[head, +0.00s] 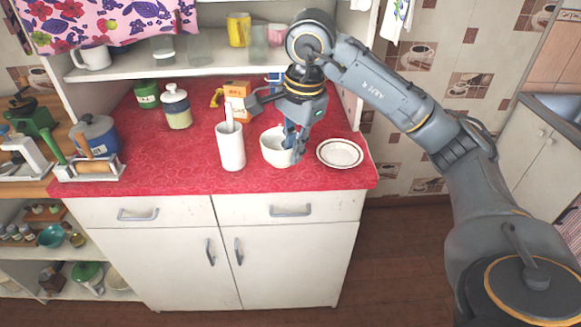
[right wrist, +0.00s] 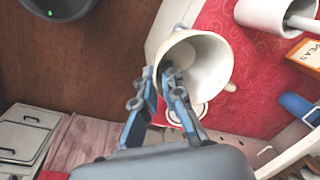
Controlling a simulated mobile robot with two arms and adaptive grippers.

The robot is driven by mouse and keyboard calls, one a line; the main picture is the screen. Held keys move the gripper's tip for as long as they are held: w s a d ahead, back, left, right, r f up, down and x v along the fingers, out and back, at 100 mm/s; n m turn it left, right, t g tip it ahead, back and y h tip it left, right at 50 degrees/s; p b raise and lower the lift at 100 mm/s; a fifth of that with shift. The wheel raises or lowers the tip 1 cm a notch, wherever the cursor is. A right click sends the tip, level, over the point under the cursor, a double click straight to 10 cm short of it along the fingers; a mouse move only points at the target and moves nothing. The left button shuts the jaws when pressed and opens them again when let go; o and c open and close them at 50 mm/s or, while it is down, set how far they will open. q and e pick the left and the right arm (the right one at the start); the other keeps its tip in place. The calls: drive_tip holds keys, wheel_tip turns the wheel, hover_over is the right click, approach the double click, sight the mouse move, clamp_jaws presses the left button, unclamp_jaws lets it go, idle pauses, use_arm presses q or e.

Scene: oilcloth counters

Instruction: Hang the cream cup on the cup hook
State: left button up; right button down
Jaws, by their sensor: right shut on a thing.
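The cream cup (head: 277,148) is at the right part of the red counter, between a white utensil jar and a saucer. In the right wrist view the cup (right wrist: 212,68) shows its open mouth, with a small handle part at its right side. My right gripper (head: 291,148) comes down from above and is shut on the cup's near wall; its blue fingers (right wrist: 160,78) straddle the rim in the right wrist view. I cannot tell whether the cup's base touches the counter. I cannot make out the cup hook. My left gripper is out of view.
A white saucer (head: 340,153) lies right of the cup. The utensil jar (head: 230,148) stands close on its left, an orange box (head: 237,97) behind. A shelf (head: 130,68) with mugs and glasses is above the counter.

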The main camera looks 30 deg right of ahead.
drive_tip(key=w+d+f+p, duration=0.1)
drive_tip(key=w+d+f, duration=0.1)
drive_tip(key=w, duration=0.1)
drive_tip(key=w+d+f+p, duration=0.1)
drive_tip(key=w+d+f, duration=0.2)
drive_tip(key=w+d+f+p, duration=0.1)
drive_tip(key=w+d+f, duration=0.1)
drive_tip(key=w+f, duration=0.1)
drive_tip(key=shift+w+d+f+p, duration=0.1)
drive_tip(key=shift+d+f+p, duration=0.05)
drive_tip(key=shift+d+p, duration=0.15)
drive_tip(key=shift+w+d+f, duration=0.15)
drive_tip(key=shift+f, duration=0.1)
wheel_tip(320, 180, down, 3)
drive_tip(key=shift+w+d+p, duration=0.1)
drive_tip(key=shift+w+p, duration=0.05)
drive_tip(key=shift+p, duration=0.8)
drive_tip(key=shift+f, duration=0.25)
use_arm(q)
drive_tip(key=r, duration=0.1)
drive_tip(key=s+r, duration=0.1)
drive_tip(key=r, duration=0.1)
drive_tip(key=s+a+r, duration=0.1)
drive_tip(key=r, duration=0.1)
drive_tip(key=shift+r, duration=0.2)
use_arm(e)
drive_tip(key=shift+f, duration=0.1)
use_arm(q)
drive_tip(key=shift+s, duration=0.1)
